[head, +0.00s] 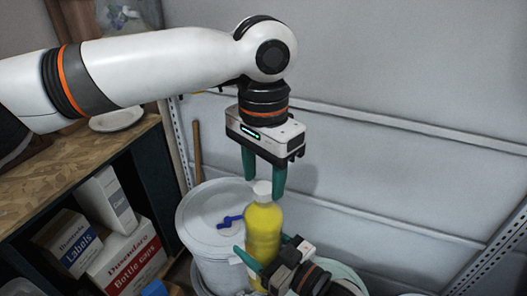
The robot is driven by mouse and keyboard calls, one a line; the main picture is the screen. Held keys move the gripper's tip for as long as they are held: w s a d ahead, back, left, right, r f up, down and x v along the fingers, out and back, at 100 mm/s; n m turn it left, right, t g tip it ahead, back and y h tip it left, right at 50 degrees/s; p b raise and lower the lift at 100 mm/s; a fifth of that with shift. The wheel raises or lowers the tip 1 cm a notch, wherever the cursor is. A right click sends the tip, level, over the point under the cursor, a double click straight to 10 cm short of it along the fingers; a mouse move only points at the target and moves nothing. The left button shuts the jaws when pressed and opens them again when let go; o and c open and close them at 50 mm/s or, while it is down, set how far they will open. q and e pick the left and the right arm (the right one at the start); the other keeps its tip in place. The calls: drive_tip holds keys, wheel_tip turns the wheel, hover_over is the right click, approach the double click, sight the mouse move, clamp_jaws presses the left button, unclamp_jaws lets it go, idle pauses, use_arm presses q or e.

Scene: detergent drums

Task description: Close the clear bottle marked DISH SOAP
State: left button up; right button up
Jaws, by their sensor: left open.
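A bottle filled yellow (264,232) stands upright at the lower middle, with a white cap (262,190) at its top. I cannot read any marking on it, and whether the cap is fully seated cannot be told. My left gripper (264,185) points down from above, open, its green fingertips at either side of the cap with a gap around it. My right gripper (265,255) comes in from the lower right with its green fingers around the bottle's body. It looks shut on the bottle. The bottle's base is hidden.
A white drum (208,240) with a blue piece (231,221) on its lid stands just left of the bottle. A wooden shelf (80,160) at left holds cartons, including one marked bottle caps (128,262). A grey wall with rails stands behind.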

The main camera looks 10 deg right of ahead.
use_arm(q)
drive_tip(key=shift+f, duration=0.7)
drive_tip(key=shift+c, duration=0.6)
drive_tip(key=c, duration=0.9)
drive_tip(key=o, duration=1.1)
drive_tip(key=shift+o, duration=0.2)
drive_tip(key=shift+r, duration=0.15)
wheel_tip(320, 180, up, 12)
drive_tip(key=shift+w+f, duration=0.15)
drive_tip(key=shift+f, duration=0.05)
